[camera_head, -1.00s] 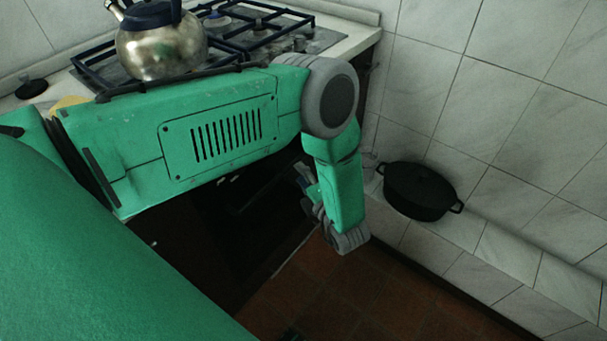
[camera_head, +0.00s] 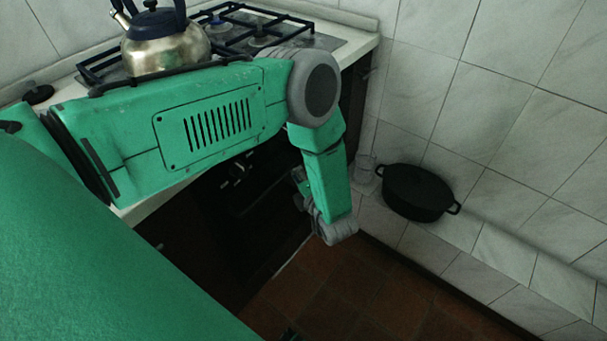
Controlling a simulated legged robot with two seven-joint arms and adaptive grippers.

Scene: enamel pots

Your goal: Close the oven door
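The oven's dark front (camera_head: 265,195) is below the stove counter, partly hidden behind my green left arm. Small light knobs show on it just under the arm. The door's edges are lost in the dark, so I cannot tell how far it stands open. My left gripper (camera_head: 302,190) is by the right part of the oven front, mostly hidden behind my own forearm. I cannot tell whether it touches the door or whether its fingers are open.
A steel kettle (camera_head: 165,42) stands on the gas hob (camera_head: 262,30) above my arm. A black pot (camera_head: 417,192) and a clear glass (camera_head: 364,168) sit on the tiled ledge at right. The reddish tiled floor (camera_head: 335,290) is clear in front of the ledge.

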